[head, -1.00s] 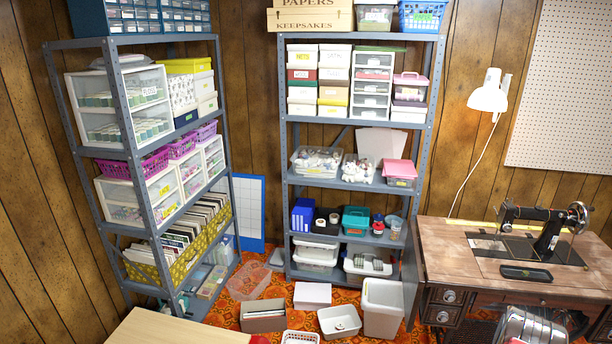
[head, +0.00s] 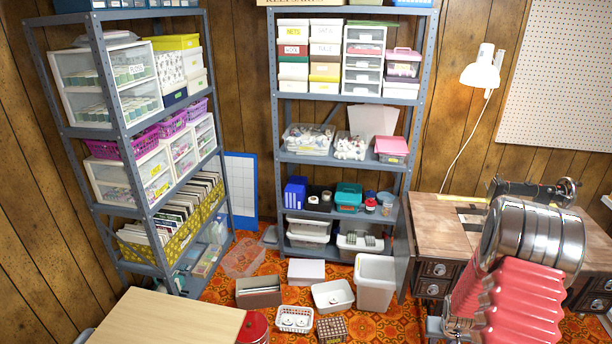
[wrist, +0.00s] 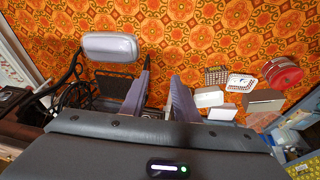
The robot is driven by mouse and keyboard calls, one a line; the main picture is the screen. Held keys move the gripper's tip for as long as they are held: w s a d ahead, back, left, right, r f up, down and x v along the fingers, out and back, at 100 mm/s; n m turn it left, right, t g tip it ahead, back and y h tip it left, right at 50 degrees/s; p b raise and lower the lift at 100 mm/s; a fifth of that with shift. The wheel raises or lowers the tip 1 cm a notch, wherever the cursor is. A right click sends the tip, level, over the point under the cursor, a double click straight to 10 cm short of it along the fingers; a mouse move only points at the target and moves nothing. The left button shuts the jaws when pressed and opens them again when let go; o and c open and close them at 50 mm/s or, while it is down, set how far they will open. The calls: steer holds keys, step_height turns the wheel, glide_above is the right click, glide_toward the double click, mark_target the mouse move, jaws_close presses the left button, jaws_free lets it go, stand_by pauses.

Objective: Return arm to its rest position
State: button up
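My arm, with a polished metal joint and red ribbed sleeve, rises at the lower right of the head view. It covers part of the sewing machine (head: 535,190) and its wooden table (head: 437,215). My gripper (wrist: 162,80) shows in the wrist view. Its two grey fingers stand apart, with nothing visible between them, above the orange patterned carpet (wrist: 190,35). The gripper itself cannot be made out in the head view.
Metal shelves (head: 118,130) stand at left and more (head: 425,100) at the back. Bins, including a white one (head: 376,282), and a red tin (head: 253,327) are on the carpet. A pale tabletop (head: 165,325) is front left. A grey pad (wrist: 110,47) shows in the wrist view.

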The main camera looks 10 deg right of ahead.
steer(key=s+a+r+n+t, duration=0.1)
steer(key=s+a+r, duration=0.5)
steer(key=a+r, duration=0.4)
steer(key=s+a+r+n+y, duration=0.1)
steer(key=s+a+r, duration=0.5)
steer(key=a+r, duration=0.5)
steer(key=s+a+r+n+t+y, duration=0.1)
steer(key=s+a+r, duration=0.6)
steer(key=r, duration=1.3)
steer(key=a+n, duration=0.1)
steer(key=a, duration=0.2)
steer(key=shift+a+t, duration=0.2)
steer(key=shift+t, duration=0.1)
steer(key=shift+r, duration=0.1)
